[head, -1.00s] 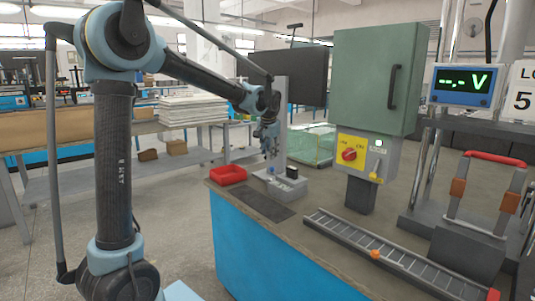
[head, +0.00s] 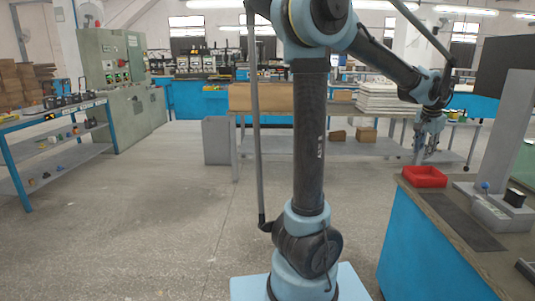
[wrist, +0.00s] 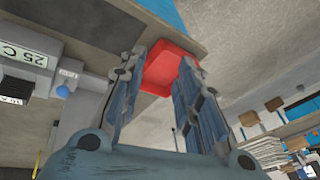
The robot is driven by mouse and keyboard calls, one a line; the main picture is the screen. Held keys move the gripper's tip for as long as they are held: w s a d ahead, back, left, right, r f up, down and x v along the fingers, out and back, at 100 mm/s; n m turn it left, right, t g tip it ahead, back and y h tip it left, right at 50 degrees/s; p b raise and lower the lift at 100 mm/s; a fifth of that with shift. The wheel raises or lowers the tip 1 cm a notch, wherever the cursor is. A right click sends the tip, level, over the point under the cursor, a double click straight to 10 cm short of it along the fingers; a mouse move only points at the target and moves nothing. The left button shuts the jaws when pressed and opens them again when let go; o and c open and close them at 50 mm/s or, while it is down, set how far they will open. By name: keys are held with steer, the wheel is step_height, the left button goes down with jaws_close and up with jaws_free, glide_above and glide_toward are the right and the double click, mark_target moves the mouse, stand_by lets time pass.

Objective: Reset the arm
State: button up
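My gripper (head: 431,145) hangs at the end of my bent arm, at the right of the head view, fingers pointing down.
The blue bench (head: 420,262) stands at right with a grey fixture (head: 497,212) and a dark mat (head: 455,222). A blue-framed shelf (head: 60,160) stands at left. A long table (head: 270,135) is behind. The floor (head: 150,215) between is clear.

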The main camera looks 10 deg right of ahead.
steer(key=w+a+f+n+y, duration=0.1)
steer(key=w+a+f+n, duration=0.15)
steer(key=a, duration=0.85)
steer(key=w+a+f+n, duration=0.1)
steer(key=w+a+n, duration=0.15)
steer(key=a, duration=0.75)
steer(key=w+a+f+n+y, duration=0.1)
steer(key=a+n, duration=0.2)
steer(key=a, duration=0.8)
steer(key=s+a+f+n, duration=0.2)
steer(key=s+a+f, duration=0.2)
steer(key=a, duration=0.2)
steer(key=s+a+f+n, duration=0.3)
steer(key=s+a+f, duration=0.1)
steer(key=a, duration=0.3)
steer(key=s+a+f+n+y, duration=0.1)
steer(key=s+a+f+n, duration=0.2)
steer(key=a, duration=0.4)
step_height(320, 180, down, 2)
steer(key=shift+s+a+f+g, duration=0.2)
steer(key=shift+s+g, duration=0.2)
steer(key=shift+s, duration=0.5)
steer(key=shift+s, duration=0.1)
